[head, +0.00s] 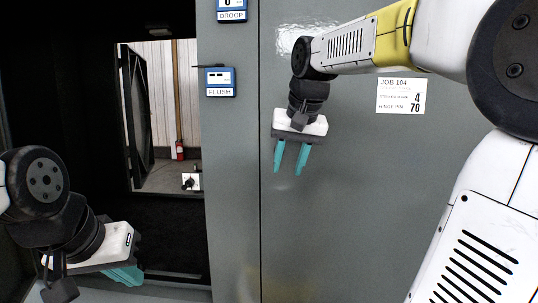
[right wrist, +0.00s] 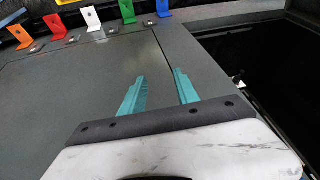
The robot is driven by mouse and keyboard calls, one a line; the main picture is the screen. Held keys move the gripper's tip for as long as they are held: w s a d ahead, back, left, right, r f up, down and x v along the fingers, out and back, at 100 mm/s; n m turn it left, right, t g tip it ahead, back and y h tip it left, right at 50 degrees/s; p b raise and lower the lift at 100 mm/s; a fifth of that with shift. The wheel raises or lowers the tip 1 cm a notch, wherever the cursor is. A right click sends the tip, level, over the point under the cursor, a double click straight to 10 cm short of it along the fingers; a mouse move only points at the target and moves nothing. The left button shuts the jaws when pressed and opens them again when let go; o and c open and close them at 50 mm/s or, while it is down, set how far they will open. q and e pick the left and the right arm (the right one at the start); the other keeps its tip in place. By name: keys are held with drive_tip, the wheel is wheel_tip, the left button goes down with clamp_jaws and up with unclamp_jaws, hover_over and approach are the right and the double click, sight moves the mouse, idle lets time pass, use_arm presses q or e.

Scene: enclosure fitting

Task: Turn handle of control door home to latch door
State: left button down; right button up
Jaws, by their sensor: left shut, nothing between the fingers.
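A large grey door panel (head: 350,160) fills the right of the head view, with a narrow vertical seam at its left edge. I cannot tell whether it is the control door, and no handle is clearly visible. My right gripper (head: 288,173) is in front of the panel near the seam, fingers apart and empty. In the right wrist view its fingers (right wrist: 159,76) reach over the grey surface (right wrist: 60,95) beside the seam. My left gripper (head: 126,275) is at the lower left in front of the dark opening, shut and empty.
The grey post carries a FLUSH sign (head: 220,82) and a DROOP sign (head: 232,11). A JOB 104 label (head: 401,95) is on the panel. An open doorway (head: 165,110) shows behind.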

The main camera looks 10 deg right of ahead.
drive_tip(key=w+r+m+h, duration=0.1)
drive_tip(key=w+r+m, duration=0.15)
drive_tip(key=w, duration=0.45)
drive_tip(key=w+r+m+h, duration=0.1)
drive_tip(key=w+r, duration=0.2)
drive_tip(key=w, duration=0.4)
drive_tip(key=shift+g, duration=0.4)
drive_tip(key=shift+d+x, duration=0.15)
drive_tip(key=shift+x, duration=1.15)
drive_tip(key=shift+d+x, duration=0.2)
drive_tip(key=shift+x, duration=1.05)
drive_tip(key=shift+d+x, duration=0.15)
drive_tip(key=shift+x, duration=1.15)
drive_tip(key=shift+w+r, duration=0.1)
drive_tip(key=shift+h, duration=0.3)
clamp_jaws()
